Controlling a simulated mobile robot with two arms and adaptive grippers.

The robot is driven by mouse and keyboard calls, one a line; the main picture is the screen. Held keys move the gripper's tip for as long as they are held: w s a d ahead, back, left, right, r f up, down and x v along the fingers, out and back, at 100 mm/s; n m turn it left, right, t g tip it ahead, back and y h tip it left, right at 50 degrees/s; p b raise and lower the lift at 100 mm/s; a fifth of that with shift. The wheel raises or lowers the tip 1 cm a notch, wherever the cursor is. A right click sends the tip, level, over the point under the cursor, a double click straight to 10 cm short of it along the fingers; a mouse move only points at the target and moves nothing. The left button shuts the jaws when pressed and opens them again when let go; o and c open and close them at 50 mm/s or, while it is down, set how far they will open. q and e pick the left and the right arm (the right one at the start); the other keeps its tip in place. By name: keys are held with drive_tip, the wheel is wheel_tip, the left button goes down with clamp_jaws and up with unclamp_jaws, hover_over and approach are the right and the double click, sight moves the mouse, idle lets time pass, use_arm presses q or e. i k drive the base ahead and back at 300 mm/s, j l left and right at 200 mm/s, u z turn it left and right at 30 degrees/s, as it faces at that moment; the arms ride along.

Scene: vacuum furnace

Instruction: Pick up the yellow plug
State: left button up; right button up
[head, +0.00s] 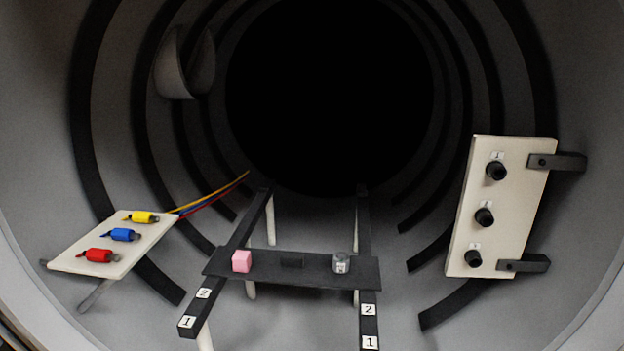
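The yellow plug (142,217) lies on a white tilted board (75,262) at the left, inside the round furnace chamber. It is the farthest of three plugs on the board. A blue plug (123,235) lies in the middle and a red plug (98,255) lies nearest. Yellow, blue and red cables (222,190) run from the board's right side up and back toward the dark chamber. Neither of my grippers shows in the head view.
A black shelf (318,275) on two rails numbered 1 and 2 stands in the centre, with a pink cube (241,261) and a grey cylinder (341,263). A white panel (462,225) with three black sockets (485,217) stands at the right. A curved grey piece (175,75) is at the upper left.

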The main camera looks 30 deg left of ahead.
sight(138, 216)
drive_tip(key=u, duration=1.9)
